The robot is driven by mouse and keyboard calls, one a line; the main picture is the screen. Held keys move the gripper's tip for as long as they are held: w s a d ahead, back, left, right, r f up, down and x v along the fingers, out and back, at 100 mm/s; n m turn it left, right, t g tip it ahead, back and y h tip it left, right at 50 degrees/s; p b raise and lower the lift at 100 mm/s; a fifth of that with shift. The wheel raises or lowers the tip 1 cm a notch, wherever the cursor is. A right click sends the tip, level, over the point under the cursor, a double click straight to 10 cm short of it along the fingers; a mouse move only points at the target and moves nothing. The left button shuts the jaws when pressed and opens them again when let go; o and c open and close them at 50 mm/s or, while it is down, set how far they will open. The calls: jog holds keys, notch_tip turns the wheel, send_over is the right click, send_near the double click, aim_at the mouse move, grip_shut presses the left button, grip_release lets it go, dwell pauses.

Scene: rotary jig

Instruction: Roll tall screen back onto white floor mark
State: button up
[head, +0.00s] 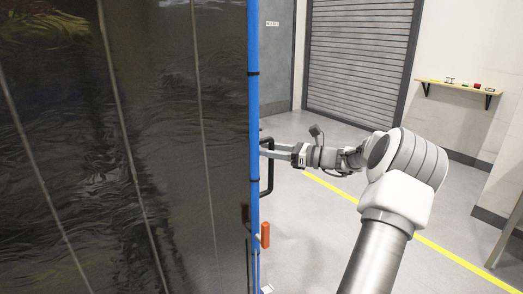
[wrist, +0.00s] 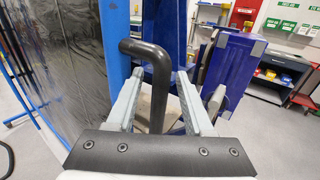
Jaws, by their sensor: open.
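The tall screen (head: 120,150) fills the left of the head view, a dark, shiny, see-through sheet in a frame with a blue post (head: 253,100). A black bar handle (head: 267,180) sticks out from the post; it also shows in the wrist view (wrist: 155,62). My gripper (head: 278,150) is at the upper part of the handle. In the wrist view my gripper (wrist: 158,80) is open, with the handle's upright bar between its two fingers and gaps beside it. A white patch (head: 267,289) shows at the post's foot; I cannot tell if it is the floor mark.
An orange part (head: 264,235) sits low on the post. A yellow floor line (head: 430,245) crosses open grey floor to the right. A roller shutter (head: 360,60) and a wall shelf (head: 460,87) stand behind. Blue panels (wrist: 228,75) lie beyond the fingers in the wrist view.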

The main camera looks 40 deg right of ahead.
jog(key=shift+x, duration=0.95)
jog(key=shift+c, duration=0.2)
grip_shut()
dwell(0.6)
